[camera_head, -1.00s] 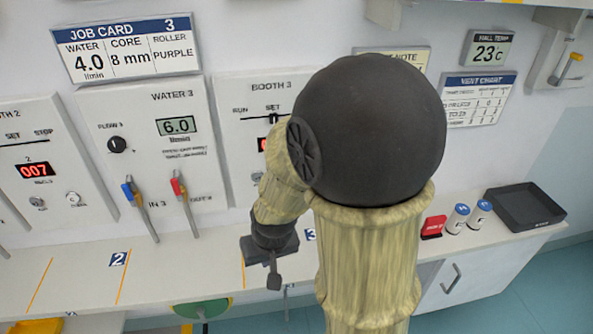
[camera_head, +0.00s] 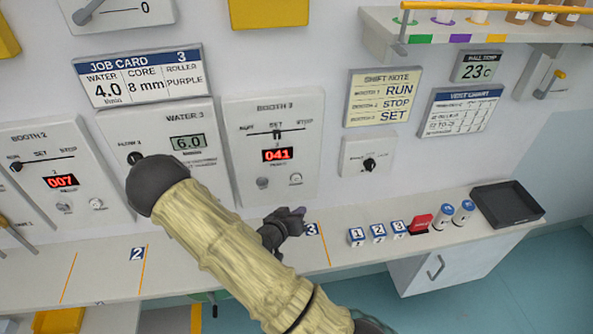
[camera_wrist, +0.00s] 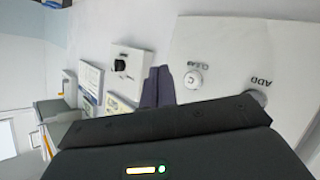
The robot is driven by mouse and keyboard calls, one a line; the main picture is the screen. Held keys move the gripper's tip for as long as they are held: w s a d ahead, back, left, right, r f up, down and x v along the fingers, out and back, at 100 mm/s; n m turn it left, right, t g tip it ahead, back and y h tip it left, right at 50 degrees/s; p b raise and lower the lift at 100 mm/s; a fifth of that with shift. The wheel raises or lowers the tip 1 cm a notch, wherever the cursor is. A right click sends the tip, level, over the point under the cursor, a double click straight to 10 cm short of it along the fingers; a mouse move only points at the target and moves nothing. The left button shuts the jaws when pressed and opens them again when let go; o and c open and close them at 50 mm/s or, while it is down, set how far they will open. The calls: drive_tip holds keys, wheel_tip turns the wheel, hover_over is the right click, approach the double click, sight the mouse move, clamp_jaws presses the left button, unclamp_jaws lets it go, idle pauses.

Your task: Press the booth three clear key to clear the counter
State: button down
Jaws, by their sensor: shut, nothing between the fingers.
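The booth three panel (camera_head: 244,112) hangs on the wall in the head view. Its red counter display (camera_head: 278,155) reads 041 and its slider stands at SET. Two round keys sit under the display. The white clear key (camera_head: 295,179) is the right one; it also shows in the wrist view (camera_wrist: 193,79), marked C and labelled CLEAR. The grey ADD key (camera_head: 262,183) is left of it. My gripper (camera_head: 301,212) is shut and empty, just below the panel in the head view. In the wrist view its closed fingertips (camera_wrist: 158,84) appear beside the clear key, apparently apart from it.
A small knob box (camera_head: 366,155) is right of the panel. Numbered blocks (camera_head: 378,232), a red block (camera_head: 419,224), two cylinders (camera_head: 454,216) and a black tray (camera_head: 507,205) stand on the counter to the right. The wall before the panel is otherwise clear.

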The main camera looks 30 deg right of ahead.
sight(296, 178)
drive_tip(key=shift+s+d+r+t+h, duration=0.25)
drive_tip(key=shift+r+t+h, duration=0.05)
drive_tip(key=shift+r+h, duration=0.25)
drive_tip(key=shift+w, duration=0.15)
drive_tip(key=w+d, duration=0.2)
drive_tip(key=w, duration=0.6)
drive_tip(key=shift+w, duration=0.15)
drive_tip(key=shift+d, duration=0.25)
idle(0.4)
idle(1.1)
